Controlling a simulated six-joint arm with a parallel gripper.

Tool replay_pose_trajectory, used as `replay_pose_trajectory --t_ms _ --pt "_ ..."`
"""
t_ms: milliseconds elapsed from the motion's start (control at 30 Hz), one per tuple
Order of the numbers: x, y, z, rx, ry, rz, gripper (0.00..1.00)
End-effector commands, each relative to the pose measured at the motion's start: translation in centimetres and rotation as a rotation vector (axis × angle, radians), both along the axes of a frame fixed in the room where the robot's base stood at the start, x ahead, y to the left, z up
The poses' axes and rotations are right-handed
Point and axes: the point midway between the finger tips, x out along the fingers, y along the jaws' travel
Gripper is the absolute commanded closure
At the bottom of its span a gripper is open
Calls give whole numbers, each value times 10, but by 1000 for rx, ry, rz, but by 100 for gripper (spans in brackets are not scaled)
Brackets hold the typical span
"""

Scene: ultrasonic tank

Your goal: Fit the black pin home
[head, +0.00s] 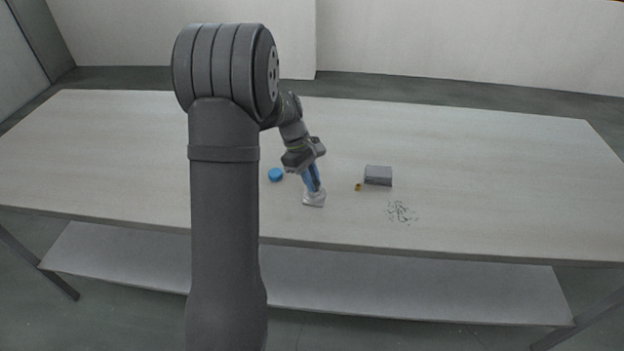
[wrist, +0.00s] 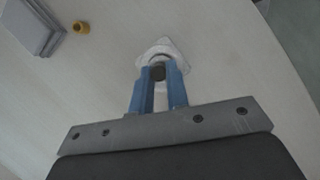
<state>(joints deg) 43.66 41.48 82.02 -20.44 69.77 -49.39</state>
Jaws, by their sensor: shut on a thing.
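My gripper (head: 315,188) is low over the table, pointing down at a small white block (head: 313,200). In the wrist view its blue fingers (wrist: 159,82) are shut on a dark round piece that looks like the black pin (wrist: 157,73). The pin is at or just above the white block (wrist: 166,46), which has a rounded triangular outline. The fingers hide part of the pin and the near side of the block. I cannot tell how deep the pin sits or whether it touches the block.
A grey box (head: 378,176) stands to the right, with a small yellow piece (head: 358,187) beside it. A blue round object (head: 275,175) lies left of my gripper. The pale table (head: 480,190) is otherwise clear.

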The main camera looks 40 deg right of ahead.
Motion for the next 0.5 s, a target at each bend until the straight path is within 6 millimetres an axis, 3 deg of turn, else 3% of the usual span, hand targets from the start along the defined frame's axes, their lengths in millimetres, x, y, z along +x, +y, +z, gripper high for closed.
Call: replay_pose_trajectory --t_ms 167,200,300,500 --pt "0 0 -2 2 1 0 100" --pt "0 0 -2 2 2 0 77" --pt "-1 1 -2 3 2 0 60" --pt "-1 1 -3 4 2 -1 60"
